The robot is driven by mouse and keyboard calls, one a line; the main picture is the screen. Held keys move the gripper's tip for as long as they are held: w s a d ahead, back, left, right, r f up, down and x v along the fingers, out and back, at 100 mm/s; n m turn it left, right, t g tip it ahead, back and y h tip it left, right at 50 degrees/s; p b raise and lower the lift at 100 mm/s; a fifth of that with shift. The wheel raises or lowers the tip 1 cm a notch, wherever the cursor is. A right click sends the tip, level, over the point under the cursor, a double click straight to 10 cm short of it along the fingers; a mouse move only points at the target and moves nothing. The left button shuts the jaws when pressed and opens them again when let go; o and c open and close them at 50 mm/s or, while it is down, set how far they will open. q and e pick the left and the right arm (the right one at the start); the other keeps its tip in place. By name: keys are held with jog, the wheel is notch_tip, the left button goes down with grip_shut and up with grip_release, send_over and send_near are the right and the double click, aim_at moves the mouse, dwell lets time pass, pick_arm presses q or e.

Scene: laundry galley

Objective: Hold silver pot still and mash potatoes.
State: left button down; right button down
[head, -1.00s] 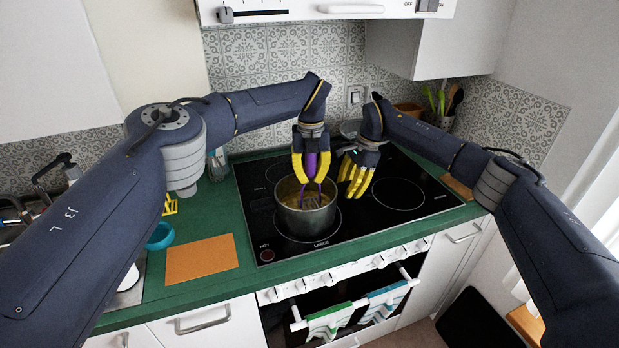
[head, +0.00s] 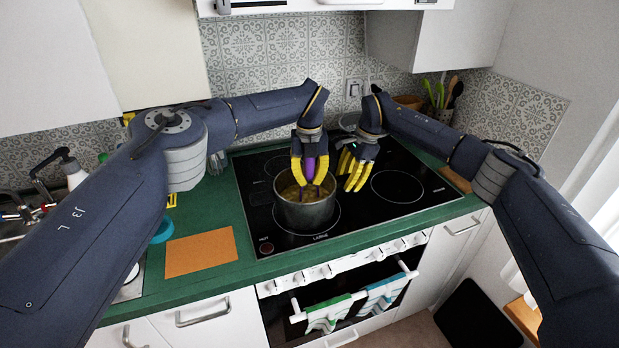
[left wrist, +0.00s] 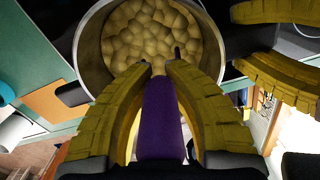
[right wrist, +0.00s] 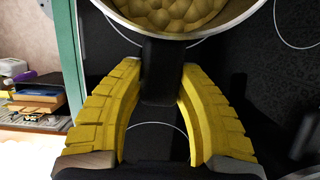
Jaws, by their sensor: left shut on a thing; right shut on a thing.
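The silver pot (head: 305,214) stands upright on the black cooktop. Yellow potatoes (left wrist: 150,35) lie in it as rounded lumps, as the left wrist view shows. My left gripper (head: 312,184) is above the pot, shut on the purple handle of the masher (left wrist: 160,120). The masher points down into the pot; its head is hidden. My right gripper (head: 350,180) is just right of the pot, shut on the pot's black handle (right wrist: 161,72). The pot's rim shows at the top of the right wrist view.
The cooktop (head: 400,212) has free burner area right of the pot. An orange board (head: 201,252) and a teal round item (head: 163,230) are on the green counter (head: 215,200) at left. A utensil crock stands at the back right. Towels (head: 385,292) hang below the cooktop.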

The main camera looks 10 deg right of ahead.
aim_at(305, 170)
pick_arm(q)
jog(key=shift+a+r, duration=0.35)
jog(key=shift+r, duration=0.5)
jog(key=shift+a+r, duration=0.3)
jog(key=shift+r, duration=0.5)
jog(key=shift+f, duration=0.2)
jog(key=shift+f, duration=1.5)
jog(key=a+r, duration=0.2)
jog(key=r, duration=0.1)
jog(key=shift+a+r, duration=0.1)
jog(key=shift+r, duration=0.05)
